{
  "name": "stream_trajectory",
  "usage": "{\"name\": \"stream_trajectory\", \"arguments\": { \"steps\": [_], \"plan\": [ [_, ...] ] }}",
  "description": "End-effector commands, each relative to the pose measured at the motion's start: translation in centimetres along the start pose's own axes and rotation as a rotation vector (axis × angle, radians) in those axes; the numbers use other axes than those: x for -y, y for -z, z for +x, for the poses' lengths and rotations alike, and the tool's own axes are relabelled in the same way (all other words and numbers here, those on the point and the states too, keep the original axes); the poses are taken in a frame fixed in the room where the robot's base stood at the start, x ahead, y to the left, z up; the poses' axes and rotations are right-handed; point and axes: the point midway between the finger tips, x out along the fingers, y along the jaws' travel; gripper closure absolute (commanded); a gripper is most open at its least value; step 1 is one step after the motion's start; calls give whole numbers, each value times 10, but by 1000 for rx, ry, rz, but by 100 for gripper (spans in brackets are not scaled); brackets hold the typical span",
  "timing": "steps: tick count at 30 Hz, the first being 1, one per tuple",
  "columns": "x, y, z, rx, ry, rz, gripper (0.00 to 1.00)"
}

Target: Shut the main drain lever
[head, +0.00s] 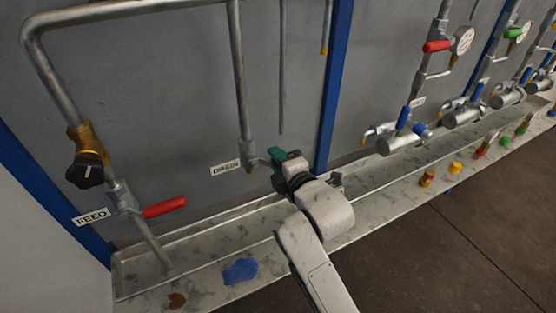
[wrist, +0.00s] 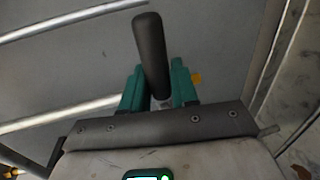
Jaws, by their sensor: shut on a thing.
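The drain valve (head: 248,152) sits at the bottom of a vertical pipe, beside a "DRAIN" label (head: 225,168). My gripper (head: 281,156) is just right of this valve in the head view and hides most of its lever. In the wrist view a dark grey lever handle (wrist: 150,45) stands between the teal fingers of my gripper (wrist: 158,82). The fingers are shut on the handle near its base, and its rounded end sticks out beyond them. The lever's exact angle to the pipe is hard to tell.
A metal trough (head: 200,233) runs along the wall below the pipes. At left are a "FEED" label (head: 91,217), a red lever (head: 165,207) and a black knob (head: 85,172). A blue post (head: 334,85) stands right of my gripper. Other valves and gauges line the right.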

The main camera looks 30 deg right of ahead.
Motion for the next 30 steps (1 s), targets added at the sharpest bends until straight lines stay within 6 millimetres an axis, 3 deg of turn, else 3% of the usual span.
{"name": "stream_trajectory", "arguments": {
  "steps": [2,3,8,19,30],
  "plan": [
    [-1,1,0,-2,-2,-1,100],
    [-1,1,0,-2,-2,-1,68],
    [-1,1,0,-1,-2,0,53],
    [0,0,-9,-1,-1,1,53],
    [1,1,-75,-2,-1,1,53]
  ]
}}
